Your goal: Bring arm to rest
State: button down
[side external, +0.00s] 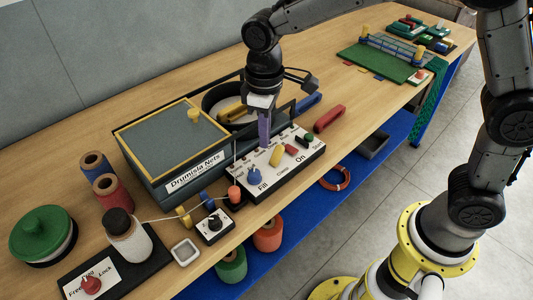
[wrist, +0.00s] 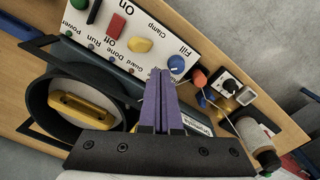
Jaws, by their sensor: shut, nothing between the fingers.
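My gripper (side external: 264,130) points down above the back edge of the white control panel (side external: 262,185). Its purple fingers (wrist: 160,100) are together in the wrist view, with nothing between them. The panel carries a blue knob (side external: 254,176) by "Fill", a yellow knob (side external: 276,156), a red switch (side external: 291,149) by "On" and a green button (side external: 308,138). In the wrist view the blue knob (wrist: 176,64) is just beyond the fingertips. I cannot tell whether the fingertips touch the panel.
A dark box (side external: 150,172) with a yellow-edged lid and a round drum (side external: 212,97) holding a yellow piece stand close behind my gripper. A red handle (side external: 330,118) lies to the right. Spools and a green-lidded pot (side external: 42,236) stand at left. Bare wood (side external: 345,95) lies toward the green mat.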

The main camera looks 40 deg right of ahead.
jog(key=shift+a+r, duration=0.1)
jog(key=shift+r, duration=0.4)
jog(key=s+d+r+m+t, duration=0.35)
jog(key=s+d+r, duration=0.45)
jog(key=d+r, duration=0.35)
jog(key=s+d+f+m+t, duration=0.1)
jog(key=s+d+f, duration=0.1)
jog(key=s, duration=0.4)
jog(key=s+d+f+m+t, duration=0.1)
jog(key=s+d+f, duration=0.1)
jog(key=s, duration=0.5)
jog(key=shift+d, duration=0.15)
